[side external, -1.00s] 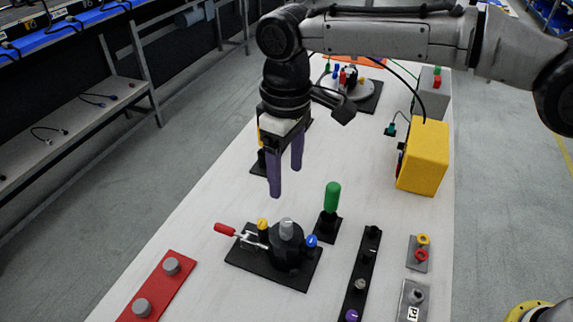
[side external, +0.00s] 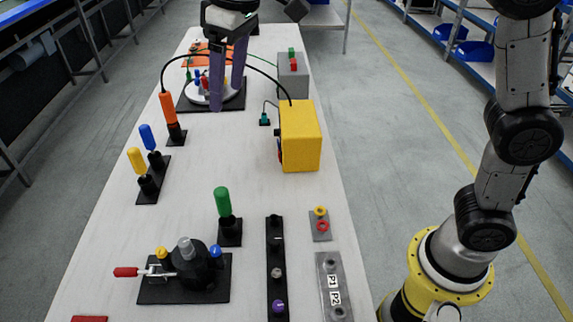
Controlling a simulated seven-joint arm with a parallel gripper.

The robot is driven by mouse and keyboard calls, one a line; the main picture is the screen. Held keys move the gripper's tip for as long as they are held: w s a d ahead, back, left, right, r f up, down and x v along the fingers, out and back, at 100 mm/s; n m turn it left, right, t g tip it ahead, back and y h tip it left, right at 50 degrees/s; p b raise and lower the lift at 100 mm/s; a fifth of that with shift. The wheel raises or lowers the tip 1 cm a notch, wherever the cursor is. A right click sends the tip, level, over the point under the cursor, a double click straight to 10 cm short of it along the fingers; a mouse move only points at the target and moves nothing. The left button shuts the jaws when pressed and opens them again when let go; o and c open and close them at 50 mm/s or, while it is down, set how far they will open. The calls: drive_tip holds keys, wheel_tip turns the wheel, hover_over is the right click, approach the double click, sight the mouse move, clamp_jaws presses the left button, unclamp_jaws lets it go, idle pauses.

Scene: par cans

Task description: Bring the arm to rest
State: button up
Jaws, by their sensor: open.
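My gripper (side external: 228,88) hangs at the top of the view with its two purple fingers pointing down. The fingers are apart and nothing shows between them. In the picture they overlap the white round plate (side external: 203,98) on its black base at the far end of the table; their exact height above it cannot be told. Part of my arm above the gripper is out of the picture.
A yellow box (side external: 301,137) with a black cable stands on the table's right side. Orange (side external: 168,107), blue (side external: 147,137), yellow (side external: 136,160) and green (side external: 222,201) handles stand upright. A black fixture (side external: 185,270) with a red-tipped lever is near the front. The table's middle is clear.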

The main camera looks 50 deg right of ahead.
drive_tip(key=s+d+r+m+t, duration=0.2)
drive_tip(key=s+d+m, duration=0.1)
drive_tip(key=s+d, duration=1.1)
drive_tip(key=s+d+f+m, duration=0.1)
drive_tip(key=s+d+f, duration=0.1)
drive_tip(key=s+f, duration=0.2)
drive_tip(key=s+d+f+t+h, duration=0.1)
drive_tip(key=s+d+f, duration=0.1)
drive_tip(key=s+f, duration=0.3)
wheel_tip(320, 180, down, 3)
drive_tip(key=shift+d+f+m, duration=0.2)
drive_tip(key=shift+d+m, duration=0.05)
drive_tip(key=shift+m, duration=0.15)
